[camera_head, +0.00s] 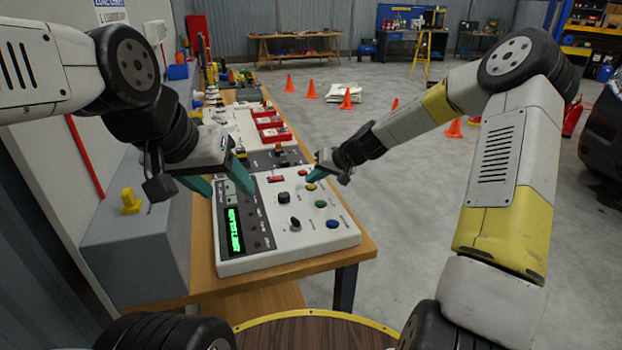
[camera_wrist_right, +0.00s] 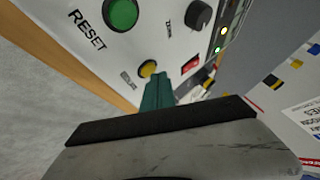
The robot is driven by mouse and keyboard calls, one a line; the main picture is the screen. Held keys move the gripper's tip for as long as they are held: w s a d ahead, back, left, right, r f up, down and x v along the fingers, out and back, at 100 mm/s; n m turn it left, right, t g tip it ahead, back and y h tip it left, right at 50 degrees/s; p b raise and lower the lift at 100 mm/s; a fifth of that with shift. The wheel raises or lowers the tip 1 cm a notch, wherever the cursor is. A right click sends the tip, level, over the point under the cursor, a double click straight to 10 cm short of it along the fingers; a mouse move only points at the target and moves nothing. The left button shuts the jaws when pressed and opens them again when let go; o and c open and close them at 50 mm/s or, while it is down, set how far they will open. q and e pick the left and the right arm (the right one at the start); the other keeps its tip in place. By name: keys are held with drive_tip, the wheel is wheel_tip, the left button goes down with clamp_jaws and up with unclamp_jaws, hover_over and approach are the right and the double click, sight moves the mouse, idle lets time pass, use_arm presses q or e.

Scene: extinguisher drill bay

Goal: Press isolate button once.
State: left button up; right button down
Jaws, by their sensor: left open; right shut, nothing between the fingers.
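The control panel (camera_head: 262,262) is a white box on a wooden bench, with buttons, knobs and a green lit display. A yellow button (camera_head: 311,186) sits near its far right edge; it also shows in the right wrist view (camera_wrist_right: 148,68) beside a small label that I cannot read for certain. My right gripper (camera_head: 313,176) is shut and empty, its green fingertips (camera_wrist_right: 158,88) right at the yellow button; I cannot tell whether they touch it. My left gripper (camera_head: 221,180) is open and empty above the panel's left far side.
A green button (camera_head: 321,204), labelled RESET in the wrist view (camera_wrist_right: 121,13), and a blue button (camera_head: 333,223) sit nearer on the panel. A black knob (camera_head: 283,197) is left of the yellow button. A grey cabinet (camera_head: 135,245) stands left of the panel.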

sight(314, 187)
drive_tip(key=shift+f, duration=0.5)
drive_tip(key=shift+r, duration=0.1)
idle(0.5)
drive_tip(key=shift+r, duration=0.8)
drive_tip(key=shift+r, duration=2.55)
drive_tip(key=shift+s, duration=0.1)
drive_tip(key=s+d+r+h, duration=0.1)
drive_tip(key=s+d+r, duration=0.3)
drive_tip(key=s, duration=0.7)
drive_tip(key=s+d+r+h, duration=0.2)
drive_tip(key=s+d+r, duration=0.3)
drive_tip(key=s, duration=0.7)
drive_tip(key=s+d+r+m+h, duration=0.1)
drive_tip(key=s+d+r, duration=0.3)
drive_tip(key=s, duration=0.8)
drive_tip(key=shift+d+r+t+h, duration=0.25)
drive_tip(key=shift+r+t+h, duration=0.15)
drive_tip(key=shift+r+h, duration=0.3)
